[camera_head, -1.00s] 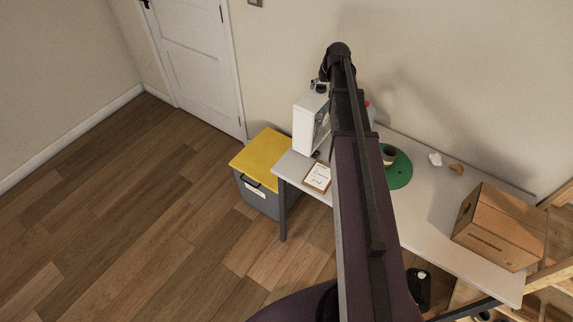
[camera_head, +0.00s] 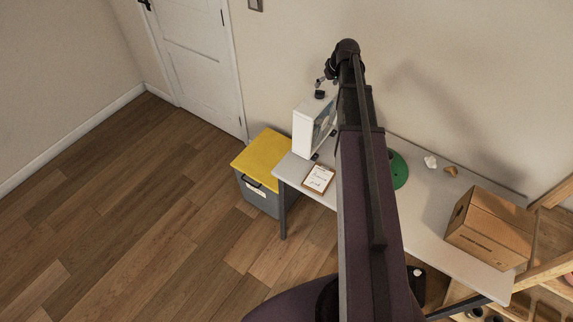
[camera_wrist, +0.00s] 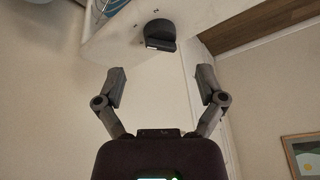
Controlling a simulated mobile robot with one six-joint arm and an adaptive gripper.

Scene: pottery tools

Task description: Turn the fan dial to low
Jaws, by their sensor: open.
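The white box fan (camera_head: 303,134) stands upright on the grey table, its grille side partly hidden by my arm. A dark round dial (camera_head: 320,94) shows at its top. In the wrist view the fan's pale top (camera_wrist: 120,42) carries the dark dial (camera_wrist: 158,33), which has a bar-like grip and a small white mark. My gripper (camera_wrist: 161,84) is open and empty, its two fingers spread wide apart. The dial lies ahead of the fingertips, roughly centred between them, and is apart from both. In the head view my gripper (camera_head: 326,72) is small and sits just above the dial.
The grey table (camera_head: 425,215) also holds a clipboard (camera_head: 318,179), a green disc (camera_head: 399,171) partly behind my arm, small pale and brown lumps, and a cardboard box (camera_head: 490,228). A yellow-lidded bin (camera_head: 262,152) stands left of the table. The wall is close behind.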

